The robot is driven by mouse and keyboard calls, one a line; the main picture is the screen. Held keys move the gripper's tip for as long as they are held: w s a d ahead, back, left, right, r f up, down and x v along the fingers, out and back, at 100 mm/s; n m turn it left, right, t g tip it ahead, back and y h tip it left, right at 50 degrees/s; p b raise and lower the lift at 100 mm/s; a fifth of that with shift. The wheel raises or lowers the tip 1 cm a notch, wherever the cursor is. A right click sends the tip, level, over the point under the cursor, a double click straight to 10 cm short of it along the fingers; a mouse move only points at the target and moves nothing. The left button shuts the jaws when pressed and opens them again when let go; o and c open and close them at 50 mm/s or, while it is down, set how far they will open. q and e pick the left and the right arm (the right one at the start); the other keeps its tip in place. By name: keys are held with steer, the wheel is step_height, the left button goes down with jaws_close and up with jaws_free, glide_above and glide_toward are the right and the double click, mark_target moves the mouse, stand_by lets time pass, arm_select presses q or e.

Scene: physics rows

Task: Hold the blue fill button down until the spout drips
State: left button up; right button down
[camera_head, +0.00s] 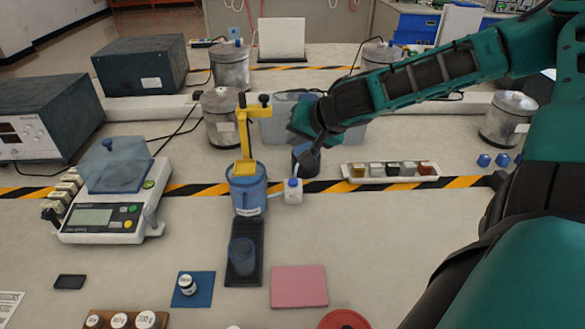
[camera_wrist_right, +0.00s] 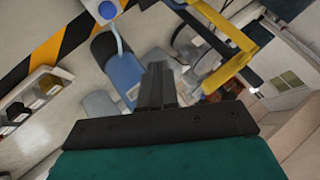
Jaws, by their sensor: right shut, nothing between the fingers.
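The blue fill button (camera_head: 293,182) sits on top of a small white box just right of the blue tank (camera_head: 248,190). In the right wrist view the button (camera_wrist_right: 107,10) shows at the top left. A translucent blue cup (camera_head: 242,257) stands on the black tray in front of the tank. I cannot make out the spout or any drip. My right gripper (camera_head: 309,156) is shut and empty, pointing down, above and behind the button and apart from it. Its fingers also show in the wrist view (camera_wrist_right: 157,82). My left gripper is not in view.
A yellow bracket (camera_head: 243,135) rises behind the tank. A pink mat (camera_head: 299,287) lies in front. Metal canisters stand behind.

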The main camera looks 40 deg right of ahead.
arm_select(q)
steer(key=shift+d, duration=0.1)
arm_select(e)
steer(key=shift+w, duration=0.1)
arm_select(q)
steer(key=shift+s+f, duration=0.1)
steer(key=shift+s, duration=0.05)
arm_select(e)
steer(key=b, duration=0.5)
glide_above(296, 183)
step_height(296, 183, down, 6)
steer(key=shift+r, duration=0.1)
step_height(296, 183, down, 2)
steer(key=shift+b, duration=1)
steer(key=shift+f+b, duration=0.4)
steer(key=shift+b, duration=0.1)
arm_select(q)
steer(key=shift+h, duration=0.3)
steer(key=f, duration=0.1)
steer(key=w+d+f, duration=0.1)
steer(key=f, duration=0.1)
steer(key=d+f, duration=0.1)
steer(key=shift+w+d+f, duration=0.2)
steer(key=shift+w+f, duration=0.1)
arm_select(e)
steer(key=shift+f, duration=0.1)
